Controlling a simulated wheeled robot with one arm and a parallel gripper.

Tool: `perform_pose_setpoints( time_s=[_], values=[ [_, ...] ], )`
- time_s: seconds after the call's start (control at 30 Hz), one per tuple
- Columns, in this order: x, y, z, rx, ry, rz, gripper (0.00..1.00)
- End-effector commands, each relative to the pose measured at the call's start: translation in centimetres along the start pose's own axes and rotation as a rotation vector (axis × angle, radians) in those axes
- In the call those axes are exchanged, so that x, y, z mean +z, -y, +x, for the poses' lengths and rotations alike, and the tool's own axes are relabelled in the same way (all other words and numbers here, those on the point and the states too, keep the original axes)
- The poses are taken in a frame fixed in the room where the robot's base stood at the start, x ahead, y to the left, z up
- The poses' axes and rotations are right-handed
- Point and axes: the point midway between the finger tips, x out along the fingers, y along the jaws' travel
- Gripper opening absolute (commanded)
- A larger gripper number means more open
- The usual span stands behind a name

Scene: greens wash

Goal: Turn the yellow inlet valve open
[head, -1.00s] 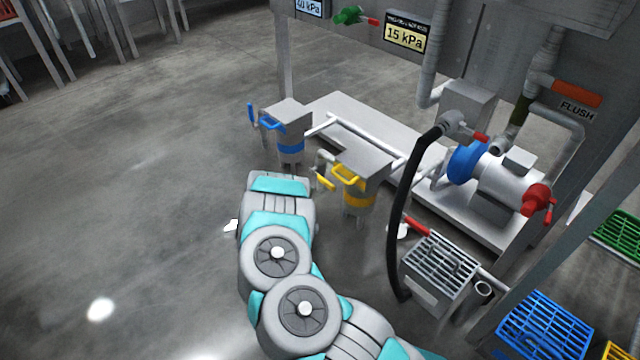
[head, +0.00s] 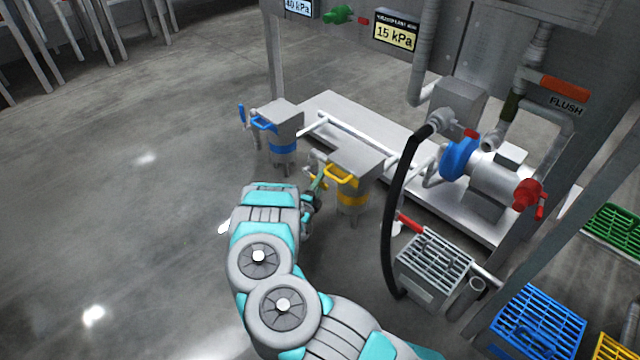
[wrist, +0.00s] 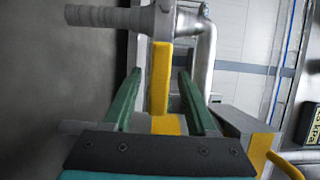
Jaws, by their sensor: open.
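The yellow valve lever (wrist: 160,90) is a flat bar hanging from a grey valve on a pipe in the wrist view. My gripper (wrist: 158,74) is open, with one green finger on each side of the lever and visible gaps between. In the head view my gripper (head: 317,187) is beside the yellow-banded canister (head: 352,199), on its left. The lever is mostly hidden there by the gripper. The canister has a grey box-like top with a yellow handle (head: 341,174).
A similar canister with a blue band (head: 283,149) and blue lever (head: 242,114) stands behind. Open floor lies left.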

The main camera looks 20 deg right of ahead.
Motion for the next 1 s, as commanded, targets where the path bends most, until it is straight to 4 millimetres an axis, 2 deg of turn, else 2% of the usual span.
perform_pose_setpoints(
  time_s=[0.23,0.73,1.0],
  values=[
    [-0.01,-0.07,0.07,0.002,0.000,-0.001,0.56],
    [-0.02,-0.08,0.06,0.002,0.000,-0.001,0.00],
    [-0.03,-0.08,0.05,0.002,0.000,-0.001,0.00]
  ],
)
